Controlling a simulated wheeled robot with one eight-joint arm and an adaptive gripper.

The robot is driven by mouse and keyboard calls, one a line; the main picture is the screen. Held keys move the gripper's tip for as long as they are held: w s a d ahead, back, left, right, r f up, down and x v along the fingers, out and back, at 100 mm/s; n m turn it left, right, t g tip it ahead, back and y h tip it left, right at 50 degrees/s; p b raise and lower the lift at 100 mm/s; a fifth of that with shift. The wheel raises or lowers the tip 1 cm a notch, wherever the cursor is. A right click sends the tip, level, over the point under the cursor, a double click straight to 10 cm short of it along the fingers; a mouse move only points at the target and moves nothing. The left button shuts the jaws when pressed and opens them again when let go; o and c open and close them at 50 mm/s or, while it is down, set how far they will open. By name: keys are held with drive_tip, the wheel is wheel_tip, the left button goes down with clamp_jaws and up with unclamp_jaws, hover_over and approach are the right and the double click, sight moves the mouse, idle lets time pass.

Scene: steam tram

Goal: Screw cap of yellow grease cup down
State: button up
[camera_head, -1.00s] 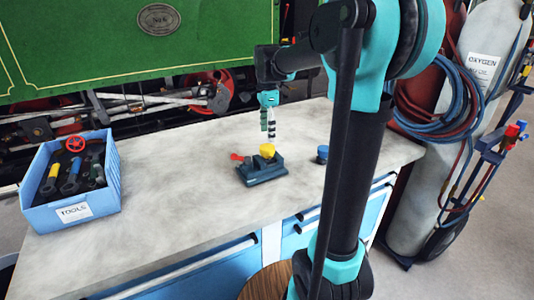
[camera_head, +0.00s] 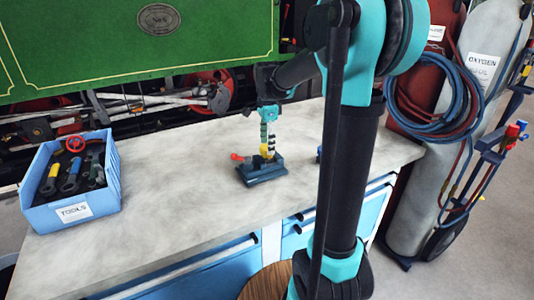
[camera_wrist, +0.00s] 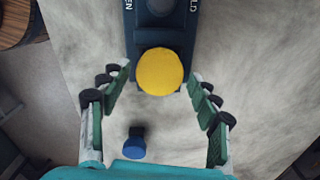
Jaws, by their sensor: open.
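The yellow grease cup cap (camera_wrist: 160,71) sits on a dark blue-grey base block (camera_wrist: 145,28) in the wrist view. In the head view the yellow cap (camera_head: 266,152) is partly hidden by my gripper. The base block (camera_head: 262,171) stands on the workbench, with a red-handled part (camera_head: 237,157) at its left. My gripper (camera_wrist: 160,76) is open, its fingers on either side of the cap, with gaps visible to both. In the head view my gripper (camera_head: 267,148) points down over the block.
A small blue cap-like object (camera_wrist: 134,146) stands on the bench close by; in the head view my arm mostly hides it. A blue tool box (camera_head: 72,190) stands at the bench's left end. The bench top (camera_head: 180,165) between them is clear.

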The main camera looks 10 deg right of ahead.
drive_tip(key=shift+f, duration=0.4)
idle(0.4)
drive_tip(key=c, duration=0.9)
drive_tip(key=o, duration=1.2)
drive_tip(key=shift+c, duration=0.2)
drive_tip(key=shift+o, duration=0.8)
drive_tip(key=shift+r, duration=0.1)
drive_tip(key=shift+r, duration=2.4)
